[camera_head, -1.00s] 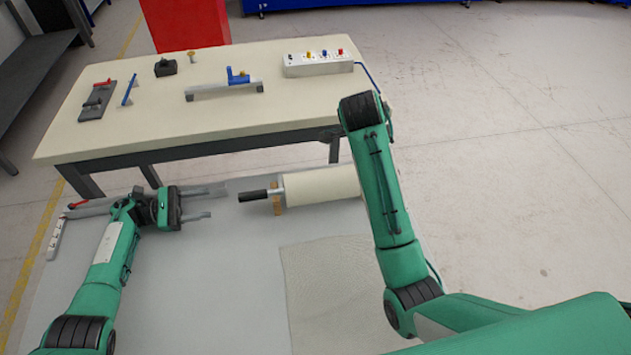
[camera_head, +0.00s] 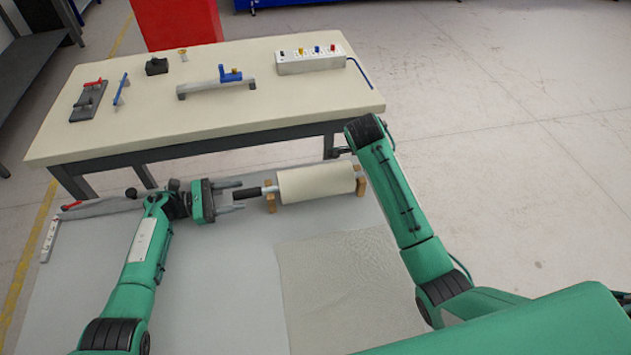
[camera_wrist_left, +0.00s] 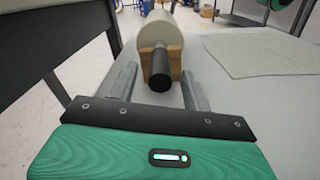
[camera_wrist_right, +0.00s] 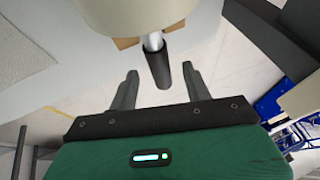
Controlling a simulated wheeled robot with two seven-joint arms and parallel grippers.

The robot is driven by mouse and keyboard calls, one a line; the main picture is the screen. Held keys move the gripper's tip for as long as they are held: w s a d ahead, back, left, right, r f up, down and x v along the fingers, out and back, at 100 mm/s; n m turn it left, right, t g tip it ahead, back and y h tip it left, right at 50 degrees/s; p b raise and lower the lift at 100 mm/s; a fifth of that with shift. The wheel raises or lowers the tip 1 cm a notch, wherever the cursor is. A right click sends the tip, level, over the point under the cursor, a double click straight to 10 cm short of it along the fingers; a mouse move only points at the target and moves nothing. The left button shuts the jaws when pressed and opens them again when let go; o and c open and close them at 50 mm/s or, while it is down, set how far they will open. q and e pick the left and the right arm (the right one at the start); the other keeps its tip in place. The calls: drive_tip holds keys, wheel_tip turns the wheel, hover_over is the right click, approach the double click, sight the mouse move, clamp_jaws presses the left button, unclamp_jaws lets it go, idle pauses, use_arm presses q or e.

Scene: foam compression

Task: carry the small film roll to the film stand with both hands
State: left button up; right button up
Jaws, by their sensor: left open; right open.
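The small film roll (camera_head: 316,184) is a cream cylinder lying level on two wooden supports (camera_head: 270,203) on the grey surface. A black handle (camera_head: 252,192) sticks out of its left end. My left gripper (camera_head: 242,195) is open, its fingers pointing right on either side of the handle's end. In the left wrist view the handle (camera_wrist_left: 160,82) lies between and just beyond the fingertips. In the right wrist view another black handle (camera_wrist_right: 160,68) on the roll's other end lies between the fingers of my open right gripper (camera_wrist_right: 158,85). In the head view that gripper is mostly hidden. I cannot make out a film stand.
A cream-topped table (camera_head: 220,115) stands just behind the roll, its front edge close to both arms. A textured sheet (camera_head: 345,280) lies in front of the roll.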

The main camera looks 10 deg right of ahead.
sight(262, 190)
use_arm(q)
drive_tip(key=shift+d, duration=1.75)
use_arm(e)
drive_tip(key=shift+x, duration=1.8)
use_arm(q)
drive_tip(key=shift+c, duration=0.4)
use_arm(e)
drive_tip(key=shift+c, duration=0.4)
use_arm(q)
clamp_jaws()
use_arm(e)
clamp_jaws()
use_arm(q)
drive_tip(key=shift+r, duration=0.1)
use_arm(e)
drive_tip(key=shift+w+r, duration=0.1)
drive_tip(key=shift+r, duration=0.05)
